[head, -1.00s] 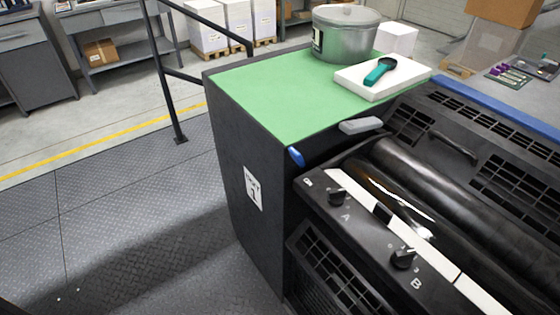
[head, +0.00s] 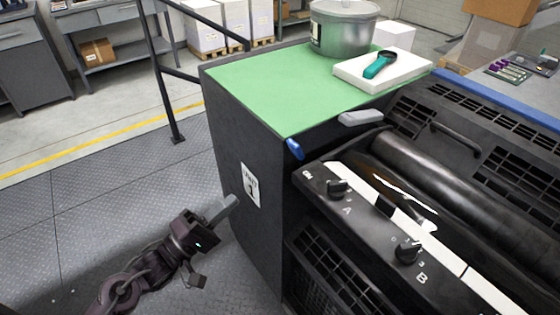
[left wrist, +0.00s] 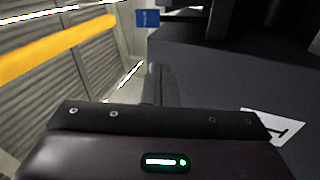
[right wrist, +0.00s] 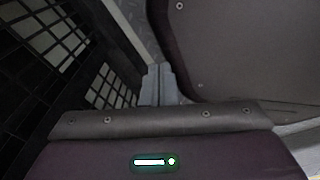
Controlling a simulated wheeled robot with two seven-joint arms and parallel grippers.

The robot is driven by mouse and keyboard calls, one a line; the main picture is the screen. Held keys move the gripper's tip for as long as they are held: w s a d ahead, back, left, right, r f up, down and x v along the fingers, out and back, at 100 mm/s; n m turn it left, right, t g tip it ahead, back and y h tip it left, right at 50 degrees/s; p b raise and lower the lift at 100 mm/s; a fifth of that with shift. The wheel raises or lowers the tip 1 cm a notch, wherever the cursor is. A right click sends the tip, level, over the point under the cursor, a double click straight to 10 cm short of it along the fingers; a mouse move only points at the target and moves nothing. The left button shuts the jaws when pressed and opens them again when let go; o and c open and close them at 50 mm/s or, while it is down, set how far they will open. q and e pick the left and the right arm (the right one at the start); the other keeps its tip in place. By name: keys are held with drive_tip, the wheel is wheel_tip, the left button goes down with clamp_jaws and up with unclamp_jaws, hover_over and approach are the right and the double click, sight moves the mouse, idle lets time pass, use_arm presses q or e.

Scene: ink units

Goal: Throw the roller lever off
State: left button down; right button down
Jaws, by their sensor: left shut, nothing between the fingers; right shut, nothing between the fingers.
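A blue-tipped lever (head: 294,149) sticks out at the near corner of the ink unit, below the green top. A grey handle (head: 360,118) lies near the roller (head: 430,180); I cannot tell which of the two is the roller lever. My left gripper (head: 230,204) is shut and empty, beside the cabinet's dark side wall, below and left of the blue lever and apart from it. Its fingers also show in the left wrist view (left wrist: 158,84). My right gripper (right wrist: 158,84) is outside the head view; its fingers are shut and empty in the right wrist view.
The front panel carries knob A (head: 337,187) and knob B (head: 408,250). A metal pot (head: 342,32) and a white block (head: 360,84) bearing a teal tool (head: 380,65) stand on the green top (head: 270,88). A black railing (head: 165,95) stands left. The floor beside the cabinet is open.

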use_arm(q)
drive_tip(key=shift+s+d+r+g+h, duration=0.2)
drive_tip(key=shift+s+d+r+h, duration=0.15)
drive_tip(key=shift+r, duration=0.25)
drive_tip(key=shift+s+d+r+g+h, duration=0.1)
drive_tip(key=shift+s+r+g+h, duration=0.15)
drive_tip(key=shift+r+h, duration=0.3)
drive_tip(key=shift+w+d+r, duration=0.1)
drive_tip(key=shift+r, duration=0.05)
drive_tip(key=p, duration=0.3)
approach(292, 149)
drive_tip(key=x, duration=0.6)
drive_tip(key=shift+w+d+r, duration=0.15)
drive_tip(key=shift+d+r, duration=0.1)
drive_tip(key=shift+d, duration=0.05)
drive_tip(key=shift+b, duration=0.3)
